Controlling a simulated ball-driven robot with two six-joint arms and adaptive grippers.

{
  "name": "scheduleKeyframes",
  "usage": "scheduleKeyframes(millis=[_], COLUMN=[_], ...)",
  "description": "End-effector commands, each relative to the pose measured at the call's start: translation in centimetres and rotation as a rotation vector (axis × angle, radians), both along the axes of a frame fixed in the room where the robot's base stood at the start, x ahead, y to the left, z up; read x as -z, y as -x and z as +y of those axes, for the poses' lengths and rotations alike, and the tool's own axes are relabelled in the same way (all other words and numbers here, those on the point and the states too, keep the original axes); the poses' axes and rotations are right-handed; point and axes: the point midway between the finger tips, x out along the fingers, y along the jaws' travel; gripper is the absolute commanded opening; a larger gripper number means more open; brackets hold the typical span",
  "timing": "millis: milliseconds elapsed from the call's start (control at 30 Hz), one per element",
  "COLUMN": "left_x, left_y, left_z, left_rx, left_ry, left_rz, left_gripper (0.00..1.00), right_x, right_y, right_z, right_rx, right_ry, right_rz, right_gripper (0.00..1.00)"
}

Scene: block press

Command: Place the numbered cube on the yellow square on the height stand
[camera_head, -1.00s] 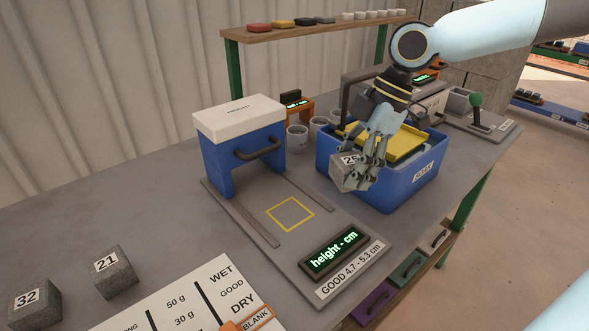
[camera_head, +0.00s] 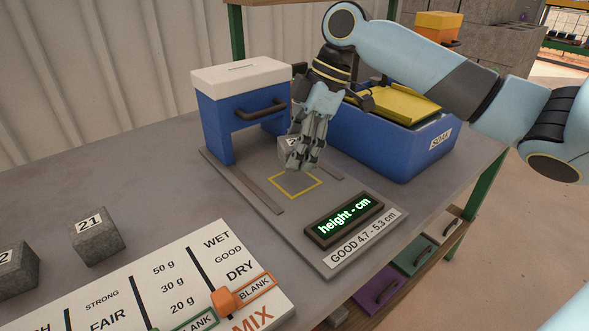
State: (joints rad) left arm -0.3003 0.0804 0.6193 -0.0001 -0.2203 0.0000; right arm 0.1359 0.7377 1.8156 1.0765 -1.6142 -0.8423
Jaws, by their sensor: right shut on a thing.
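My right gripper (camera_head: 302,158) is shut on a grey numbered cube (camera_head: 287,149), whose label is mostly hidden by the fingers. It holds the cube over the back part of the yellow square (camera_head: 282,192) on the height stand (camera_head: 229,182). I cannot tell whether the cube touches the plate. The stand has a blue and white bridge (camera_head: 240,90) with a dark handle at its back and a display (camera_head: 344,221) reading "height - cm" at its front. My left gripper is not in view.
A blue SOAK bin (camera_head: 385,140) with a yellow rack stands right behind the stand. Two more grey cubes, 21 (camera_head: 95,236) and a cut-off one (camera_head: 15,272), sit at left. A white card (camera_head: 165,285) with an orange BLANK clip (camera_head: 243,293) lies in front.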

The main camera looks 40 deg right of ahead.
Motion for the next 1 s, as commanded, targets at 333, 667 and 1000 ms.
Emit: scheduleKeyframes(millis=[333, 667, 1000], left_x=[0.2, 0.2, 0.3], left_y=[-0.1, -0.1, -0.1], left_z=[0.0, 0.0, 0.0], left_rx=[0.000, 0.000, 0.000], left_ry=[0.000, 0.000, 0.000], left_rz=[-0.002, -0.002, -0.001], left_gripper=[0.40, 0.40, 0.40], right_x=[3.3, 4.3, 4.5], right_y=[-0.4, -0.4, -0.3], right_z=[0.3, 0.2, 0.2], right_rx=[0.000, -0.002, -0.001], right_ry=[-0.002, 0.001, 0.001], right_rz=[0.002, 0.000, 0.001], right_gripper=[0.08, 0.08, 0.80])
